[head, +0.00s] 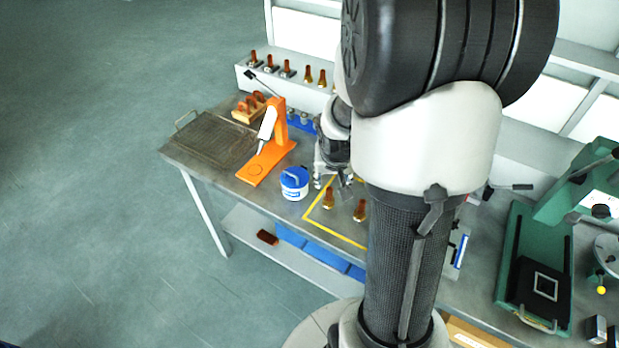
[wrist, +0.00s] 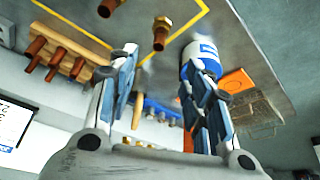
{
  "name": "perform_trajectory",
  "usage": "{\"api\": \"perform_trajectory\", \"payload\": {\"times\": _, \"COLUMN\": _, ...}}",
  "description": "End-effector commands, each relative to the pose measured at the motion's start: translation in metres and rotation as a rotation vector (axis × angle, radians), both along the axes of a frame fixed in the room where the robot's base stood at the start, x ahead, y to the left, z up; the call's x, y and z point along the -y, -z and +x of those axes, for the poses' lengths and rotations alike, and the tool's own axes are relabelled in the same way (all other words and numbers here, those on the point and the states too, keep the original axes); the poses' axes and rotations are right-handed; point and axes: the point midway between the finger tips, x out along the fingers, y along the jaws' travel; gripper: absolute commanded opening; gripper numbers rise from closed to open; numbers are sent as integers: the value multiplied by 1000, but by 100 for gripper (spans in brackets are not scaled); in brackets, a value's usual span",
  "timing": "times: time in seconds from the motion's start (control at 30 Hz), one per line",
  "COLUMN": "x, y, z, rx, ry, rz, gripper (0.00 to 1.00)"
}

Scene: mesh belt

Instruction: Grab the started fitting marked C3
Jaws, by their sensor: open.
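Two copper-and-brass fittings stand inside the yellow outline on the bench in the head view, a left one (head: 329,199) and a right one (head: 360,211). In the wrist view two fittings (wrist: 162,31) (wrist: 108,7) show near the yellow line. I can read no C3 mark on any of them. More fittings (head: 308,75) stand in a row on the back shelf. My gripper (head: 335,182) is open and empty above the bench, between the tub and the left fitting. In the wrist view its fingers (wrist: 163,75) are spread apart with nothing between them.
A blue-and-white tub (head: 294,184) stands just left of my gripper. An orange stand (head: 272,150) and a mesh tray (head: 208,140) are farther left. A wooden rack of copper pieces (head: 250,108) sits behind. A green press (head: 540,250) occupies the right side.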

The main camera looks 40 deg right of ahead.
Motion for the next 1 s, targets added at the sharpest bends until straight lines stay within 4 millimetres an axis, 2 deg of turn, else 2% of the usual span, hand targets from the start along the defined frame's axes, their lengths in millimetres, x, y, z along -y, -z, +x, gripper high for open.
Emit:
{"api": "perform_trajectory", "payload": {"times": 0.03, "x": 2, "y": 16, "z": 3, "rx": -4, "ry": 0, "rz": 3, "gripper": 46}}
{"api": "perform_trajectory", "payload": {"times": 0.3, "x": 16, "y": 71, "z": 21, "rx": -3, "ry": -1, "rz": 2, "gripper": 46}}
{"api": "perform_trajectory", "payload": {"times": 0.43, "x": 20, "y": 87, "z": 27, "rx": -2, "ry": -1, "rz": 1, "gripper": 46}}
{"api": "perform_trajectory", "payload": {"times": 0.73, "x": 25, "y": 102, "z": 32, "rx": -2, "ry": -1, "rz": 1, "gripper": 46}}
{"api": "perform_trajectory", "payload": {"times": 1.0, "x": 35, "y": 140, "z": 42, "rx": -2, "ry": -2, "rz": 1, "gripper": 46}}
